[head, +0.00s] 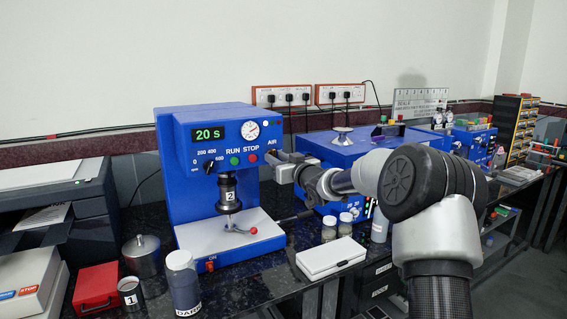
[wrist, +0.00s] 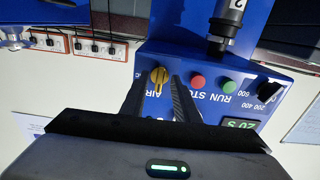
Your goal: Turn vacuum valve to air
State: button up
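My gripper (wrist: 158,84) is open, with one dark finger on each side of the knob. I cannot tell whether either finger touches it. In the head view my gripper (head: 273,158) is at the right edge of the panel, below the AIR label, and hides the knob.
Red STOP (head: 252,159) and green RUN (head: 235,160) buttons sit close left of my gripper. The display (head: 208,134) reads 20 S. Below are a numbered black cylinder (head: 228,192) and a red-tipped lever (head: 252,230). A second blue unit (head: 345,150) stands to the right.

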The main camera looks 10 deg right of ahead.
jog(key=v, duration=1.7)
jog(key=shift+p, duration=0.4)
jog(key=shift+s+r, duration=0.1)
